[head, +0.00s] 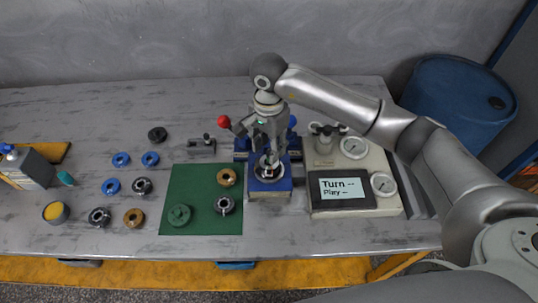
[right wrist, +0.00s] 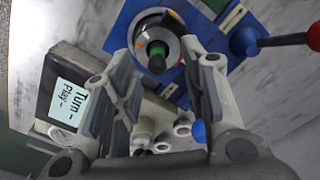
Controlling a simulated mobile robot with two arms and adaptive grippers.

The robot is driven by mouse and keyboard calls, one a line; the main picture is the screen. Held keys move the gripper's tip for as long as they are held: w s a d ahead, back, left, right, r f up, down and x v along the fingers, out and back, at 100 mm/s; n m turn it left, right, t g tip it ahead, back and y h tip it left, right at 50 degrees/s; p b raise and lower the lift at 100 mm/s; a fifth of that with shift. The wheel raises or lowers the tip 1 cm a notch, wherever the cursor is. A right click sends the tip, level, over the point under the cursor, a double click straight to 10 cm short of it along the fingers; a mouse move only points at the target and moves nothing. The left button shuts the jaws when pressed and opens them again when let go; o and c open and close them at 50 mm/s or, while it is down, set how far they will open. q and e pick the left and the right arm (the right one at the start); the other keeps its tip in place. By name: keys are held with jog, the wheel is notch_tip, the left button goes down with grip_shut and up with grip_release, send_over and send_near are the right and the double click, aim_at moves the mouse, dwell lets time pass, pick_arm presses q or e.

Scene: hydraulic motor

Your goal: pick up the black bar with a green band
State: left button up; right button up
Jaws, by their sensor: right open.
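The black bar with a green band (right wrist: 157,56) stands in the round metal seat of a blue fixture (right wrist: 130,28), seen nearly end-on in the right wrist view. In the head view the blue fixture (head: 269,188) sits at the middle of the bench, and the bar is hard to make out behind my gripper. My right gripper (head: 271,154) is above the fixture, pointing down. My left gripper is not in view.
A gauge box with a "Turn / Play" display (head: 343,187) stands right of the fixture. A lever with a red knob (head: 224,121) rises at its left. A green mat (head: 204,200) with rings and gears lies further left, beside loose blue rings (head: 121,159).

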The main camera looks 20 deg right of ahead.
aim_at(269, 151)
jog(key=f+p, duration=0.1)
jog(key=f, duration=0.2)
jog(key=shift+s, duration=0.2)
jog(key=shift+w+f, duration=0.1)
jog(key=shift+f, duration=0.2)
jog(key=shift+c, duration=0.7)
jog(key=c, duration=0.5)
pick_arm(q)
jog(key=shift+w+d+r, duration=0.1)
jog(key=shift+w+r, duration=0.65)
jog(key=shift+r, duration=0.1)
pick_arm(e)
grip_shut()
